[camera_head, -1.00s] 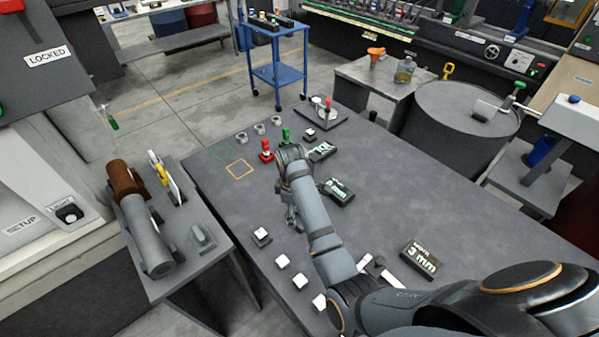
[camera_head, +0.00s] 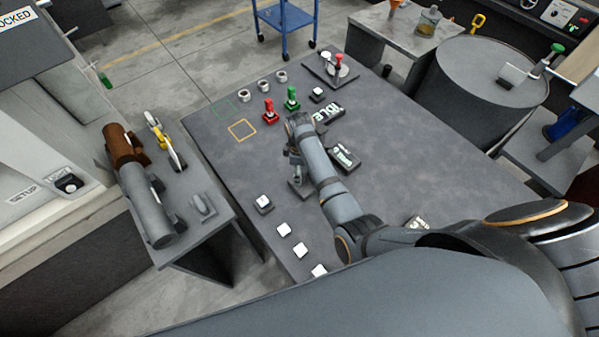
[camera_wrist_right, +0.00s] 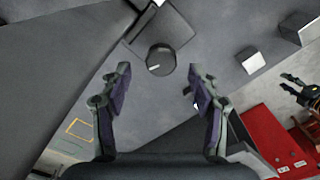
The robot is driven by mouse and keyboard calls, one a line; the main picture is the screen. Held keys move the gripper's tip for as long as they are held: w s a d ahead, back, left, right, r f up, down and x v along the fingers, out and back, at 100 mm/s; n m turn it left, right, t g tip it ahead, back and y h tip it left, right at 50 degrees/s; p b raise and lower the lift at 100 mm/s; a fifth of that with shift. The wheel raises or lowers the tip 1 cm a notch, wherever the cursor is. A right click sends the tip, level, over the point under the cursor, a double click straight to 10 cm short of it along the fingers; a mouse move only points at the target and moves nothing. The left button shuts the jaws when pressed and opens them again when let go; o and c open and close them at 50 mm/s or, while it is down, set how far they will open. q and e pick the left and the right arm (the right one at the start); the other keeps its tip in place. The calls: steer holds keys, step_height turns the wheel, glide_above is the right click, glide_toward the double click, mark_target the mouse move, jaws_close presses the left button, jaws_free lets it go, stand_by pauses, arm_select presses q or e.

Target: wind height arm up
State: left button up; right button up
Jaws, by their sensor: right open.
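My right arm reaches over the dark bench from the right in the head view. Its gripper (camera_head: 297,165) hangs low over the bench, partly hidden by the wrist. In the right wrist view the gripper (camera_wrist_right: 158,78) is open and empty. A round black knob (camera_wrist_right: 160,60) with a white mark sits on a grey square plate (camera_wrist_right: 172,28), just beyond and between the fingertips; I cannot tell if they touch it. What looks like my left gripper (camera_wrist_right: 297,88) shows small at the right edge of the wrist view. I cannot clearly identify the height arm.
A red (camera_head: 268,110) and a green (camera_head: 291,98) upright piece stand behind my wrist. Several white-topped buttons line the bench's near left side. A red-knobbed stand (camera_head: 338,68) is at the far edge. A side table (camera_head: 190,235) holds a brown-grey cylinder (camera_head: 143,190).

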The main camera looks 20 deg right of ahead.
step_height(320, 180, down, 3)
steer(key=shift+s+r, duration=0.1)
steer(key=shift+s, duration=0.05)
steer(key=shift+f, duration=0.2)
steer(key=shift+r, duration=0.1)
steer(key=c, duration=1.2)
arm_select(q)
steer(key=shift+s+a, duration=0.25)
steer(key=shift+s, duration=0.4)
steer(key=shift+r, duration=0.15)
